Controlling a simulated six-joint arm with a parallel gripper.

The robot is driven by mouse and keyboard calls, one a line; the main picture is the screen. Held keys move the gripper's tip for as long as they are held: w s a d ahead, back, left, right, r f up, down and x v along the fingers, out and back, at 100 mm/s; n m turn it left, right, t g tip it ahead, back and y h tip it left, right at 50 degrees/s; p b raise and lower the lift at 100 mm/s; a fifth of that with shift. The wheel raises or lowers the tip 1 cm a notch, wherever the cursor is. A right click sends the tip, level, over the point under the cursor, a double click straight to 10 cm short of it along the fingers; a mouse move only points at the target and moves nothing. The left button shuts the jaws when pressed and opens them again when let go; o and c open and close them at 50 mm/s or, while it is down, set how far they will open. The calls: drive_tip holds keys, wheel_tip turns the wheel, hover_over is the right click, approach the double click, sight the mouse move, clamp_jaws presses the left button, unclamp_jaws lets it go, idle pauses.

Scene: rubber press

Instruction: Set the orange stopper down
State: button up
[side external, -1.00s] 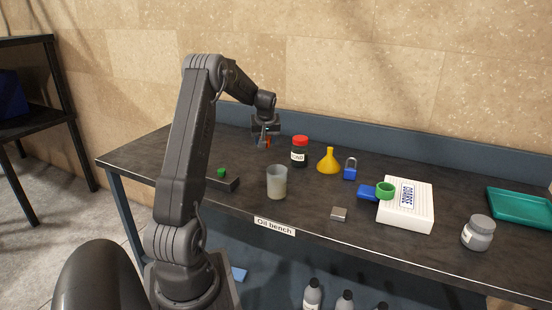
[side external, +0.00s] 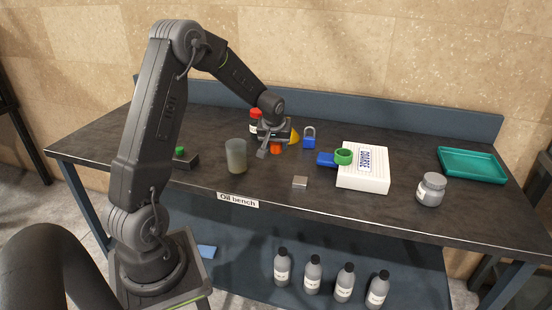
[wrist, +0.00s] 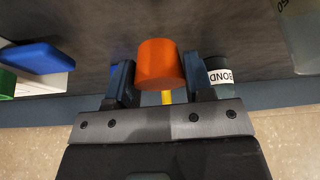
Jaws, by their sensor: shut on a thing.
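The orange stopper (wrist: 160,64) is between the two fingers of my gripper (wrist: 160,82) in the wrist view. My gripper is shut on it. In the side view my gripper (side external: 271,151) hangs over the bench, right of the grey beaker (side external: 236,156) and in front of the yellow funnel (side external: 294,135). The orange stopper (side external: 276,149) shows only partly there, under the gripper. I cannot tell whether its lower end touches the bench (side external: 330,205).
A red-capped bottle (side external: 255,122) stands close behind my gripper, and a blue padlock (side external: 309,141) to its right. A small metal block (side external: 300,182) lies in front. Further right are a white box (side external: 365,178) with a green ring (side external: 343,156), a grey jar (side external: 431,190) and a teal tray (side external: 473,151).

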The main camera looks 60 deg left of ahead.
sight(276, 153)
drive_tip(key=shift+f, duration=2.5)
drive_tip(key=shift+f, duration=0.15)
drive_tip(key=o, duration=0.9)
